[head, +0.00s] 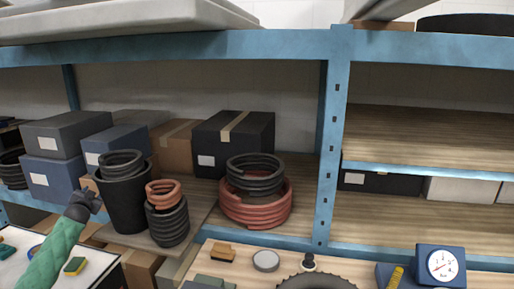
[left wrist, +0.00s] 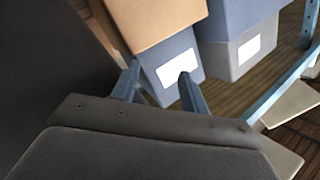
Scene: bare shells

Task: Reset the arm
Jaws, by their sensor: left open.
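My left arm (head: 52,255), in a green sleeve, comes in from the lower left of the head view. My left gripper (head: 92,196) is at its end, beside the left side of a tall black bin (head: 124,203). In the left wrist view, my left gripper (left wrist: 159,69) shows two blue-grey fingers spread apart with nothing between them. Beyond the fingers is a blue box with a white label (left wrist: 180,66). My right gripper is in neither view.
Blue shelving (head: 330,150) spans the view. Its shelf holds a black box (head: 234,148), a red coil (head: 255,210) and a dark coil stack (head: 168,222). The right shelves have bare room.

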